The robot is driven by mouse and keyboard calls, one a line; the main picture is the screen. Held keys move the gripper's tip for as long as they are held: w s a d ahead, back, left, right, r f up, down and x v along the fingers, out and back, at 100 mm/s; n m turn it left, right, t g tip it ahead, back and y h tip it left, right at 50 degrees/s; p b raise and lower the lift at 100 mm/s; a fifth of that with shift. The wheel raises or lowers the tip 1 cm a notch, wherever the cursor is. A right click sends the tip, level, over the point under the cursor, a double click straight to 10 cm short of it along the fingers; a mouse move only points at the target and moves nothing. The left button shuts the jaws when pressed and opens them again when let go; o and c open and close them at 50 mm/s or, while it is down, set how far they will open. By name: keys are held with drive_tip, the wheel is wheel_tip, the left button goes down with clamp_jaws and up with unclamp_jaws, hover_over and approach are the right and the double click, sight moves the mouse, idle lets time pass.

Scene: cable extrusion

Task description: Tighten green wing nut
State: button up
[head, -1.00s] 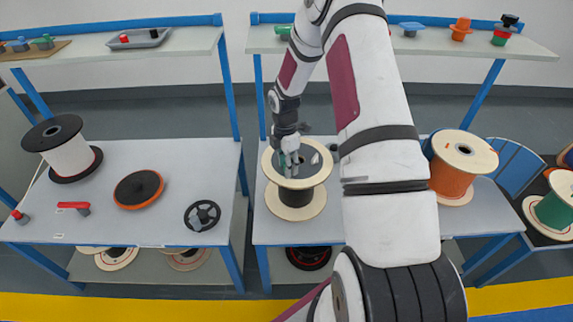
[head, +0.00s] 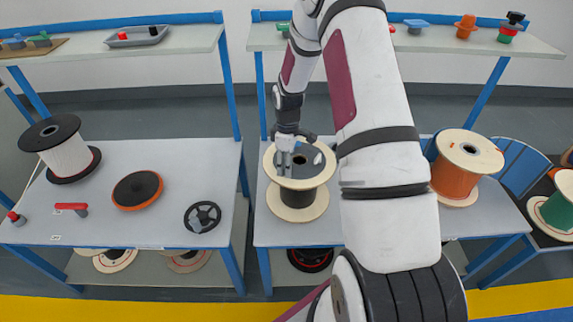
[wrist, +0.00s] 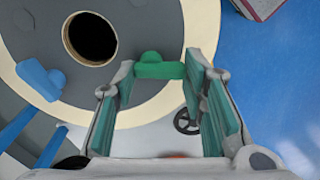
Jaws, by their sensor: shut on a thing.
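The green wing nut (wrist: 158,67) is between the tips of my gripper's two green-padded fingers in the wrist view. My gripper (wrist: 160,72) is shut on it. Behind it is the flat grey face and cream rim of a cable spool (wrist: 135,105). The spool's round dark centre hole lies to the upper left. Whether the nut touches the spool face, I cannot tell. In the head view my gripper (head: 284,172) points down over the same spool (head: 321,174) on the middle table; the nut cannot be made out there.
A blue winged part (wrist: 40,80) is on the spool face left of the nut. A black handwheel (head: 202,216), a black and orange disc (head: 138,189) and a white-wound spool (head: 68,155) stand on the left table. An orange spool (head: 462,165) stands on the right.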

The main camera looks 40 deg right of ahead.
drive_tip(key=m, duration=0.2)
drive_tip(key=m+b, duration=0.1)
drive_tip(key=m, duration=0.3)
drive_tip(key=shift+w+m, duration=0.25)
drive_tip(key=shift+m, duration=0.05)
drive_tip(key=m+b, duration=0.1)
drive_tip(key=m, duration=0.2)
drive_tip(key=shift+w+d+t, duration=0.1)
drive_tip(key=shift+t, duration=0.2)
drive_tip(key=m+b, duration=0.1)
drive_tip(key=m, duration=0.3)
drive_tip(key=shift+w+d, duration=0.1)
drive_tip(key=m+b, duration=0.1)
drive_tip(key=m, duration=0.2)
drive_tip(key=m+b, duration=0.1)
drive_tip(key=m, duration=0.2)
drive_tip(key=shift+d+m, duration=0.2)
drive_tip(key=shift+m, duration=0.1)
drive_tip(key=m, duration=0.6)
drive_tip(key=shift+d+b, duration=0.25)
drive_tip(key=shift+b, duration=0.1)
drive_tip(key=o, duration=1.2)
drive_tip(key=shift+c, duration=0.2)
